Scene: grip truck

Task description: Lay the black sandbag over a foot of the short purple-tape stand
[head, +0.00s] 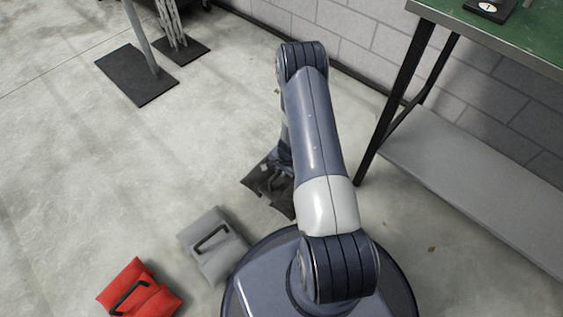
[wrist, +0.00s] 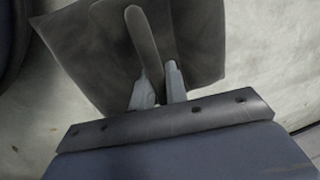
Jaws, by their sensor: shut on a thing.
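The black sandbag (head: 257,180) lies low beside my base in the head view, partly hidden behind my arm. In the wrist view the sandbag (wrist: 205,45) fills the top middle, with its two dark panels and its handle showing. My gripper (wrist: 160,82) is shut on the handle. In the head view my gripper (head: 272,180) is small and dark against the bag. I cannot tell whether the bag touches the floor. No purple tape shows in either view, so I cannot pick out the short purple-tape stand.
A grey sandbag (head: 213,245) and a red sandbag (head: 140,291) lie on the floor at lower left. Poles rise from dark base plates (head: 136,76) at upper left. A green-topped table (head: 520,40) with a lower shelf (head: 470,190) stands at right. Floor at left is clear.

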